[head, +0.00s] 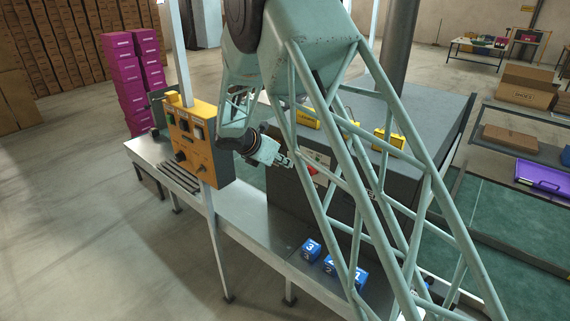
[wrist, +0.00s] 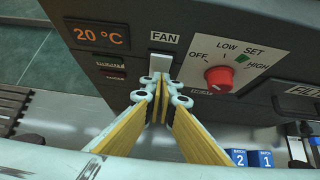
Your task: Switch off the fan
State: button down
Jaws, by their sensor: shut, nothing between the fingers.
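A grey machine housing (wrist: 120,40) has a FAN label (wrist: 165,38) with a small pale switch (wrist: 160,62) just below it. Right of the switch is a red knob (wrist: 218,78) on a white dial plate marked OFF, LOW and HIGH. My gripper (wrist: 163,88) is shut and empty, with its tips in front of the pale switch's lower end. I cannot tell whether they touch it, and the tips hide part of the area below. In the head view my gripper (head: 289,163) is at the housing's front face, and the switch cannot be made out there.
An orange display (wrist: 101,37) reads 20 °C left of the label. Blue numbered blocks (wrist: 250,158) sit on the metal bench (head: 238,205) below. A yellow control box (head: 195,140) stands left of my gripper. Yellow items (head: 390,138) lie on the housing top.

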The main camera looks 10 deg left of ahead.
jog(key=shift+w+d+r+p, duration=0.1)
jog(key=shift+w+r+p, duration=0.1)
jog(key=shift+r, duration=0.25)
jog(key=shift+w+d+r+p, duration=0.1)
jog(key=shift+w+r, duration=0.05)
jog(key=shift+r, duration=0.3)
jog(key=shift+s, duration=0.15)
jog(key=f+v, duration=0.1)
jog(key=v, duration=1.2)
jog(key=shift+s+a+r, duration=0.2)
jog(key=shift+s+a, duration=0.2)
